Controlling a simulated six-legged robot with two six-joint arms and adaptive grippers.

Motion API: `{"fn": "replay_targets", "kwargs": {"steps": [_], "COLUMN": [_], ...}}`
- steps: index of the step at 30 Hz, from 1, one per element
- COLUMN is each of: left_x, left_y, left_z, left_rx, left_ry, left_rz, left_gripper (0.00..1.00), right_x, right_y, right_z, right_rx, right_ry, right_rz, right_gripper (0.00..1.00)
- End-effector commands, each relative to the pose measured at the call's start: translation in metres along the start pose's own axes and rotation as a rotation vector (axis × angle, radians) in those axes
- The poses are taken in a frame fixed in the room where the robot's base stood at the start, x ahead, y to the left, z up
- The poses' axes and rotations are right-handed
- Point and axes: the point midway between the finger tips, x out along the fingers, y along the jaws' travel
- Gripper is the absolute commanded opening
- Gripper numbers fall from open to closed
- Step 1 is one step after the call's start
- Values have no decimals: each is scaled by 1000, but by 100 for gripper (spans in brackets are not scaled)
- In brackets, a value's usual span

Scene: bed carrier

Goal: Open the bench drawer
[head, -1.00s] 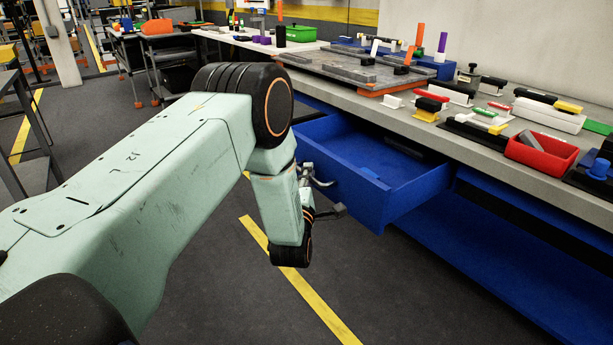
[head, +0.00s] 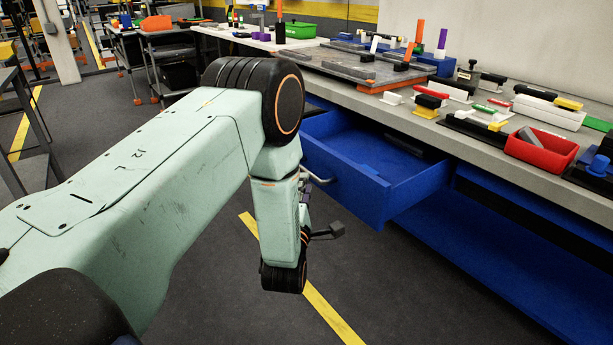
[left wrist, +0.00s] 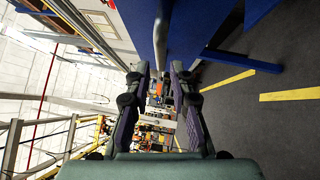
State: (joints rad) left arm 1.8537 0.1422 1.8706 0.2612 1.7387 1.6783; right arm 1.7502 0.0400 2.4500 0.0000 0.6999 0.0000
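The blue bench drawer (head: 372,190) stands pulled well out from under the bench top in the head view, and I look down into it. Its grey bar handle (head: 318,180) is on the drawer front, partly hidden by my arm. The handle (left wrist: 160,38) lies just beyond the fingertips there, beside the blue drawer front (left wrist: 205,25). My right gripper is not in view.
A blue lower shelf (head: 480,260) runs under the bench. The dark floor with a yellow line (head: 333,315) is clear in front of the drawer.

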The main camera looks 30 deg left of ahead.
Motion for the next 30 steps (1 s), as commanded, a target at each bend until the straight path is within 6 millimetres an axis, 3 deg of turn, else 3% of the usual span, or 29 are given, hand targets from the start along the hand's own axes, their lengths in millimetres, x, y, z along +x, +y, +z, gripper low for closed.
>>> {"fn": "replay_targets", "kwargs": {"steps": [3,10,30], "left_x": [-25,-55,-61], "left_y": [-1,0,0], "left_z": [0,0,-1], "left_rx": [2,2,4], "left_ry": [-2,-1,0], "left_rz": [-4,-2,1], "left_gripper": [22,22,22], "right_x": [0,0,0], "right_y": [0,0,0], "right_z": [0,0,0], "right_rx": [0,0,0], "right_ry": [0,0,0], "right_rz": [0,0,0], "right_gripper": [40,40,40]}}
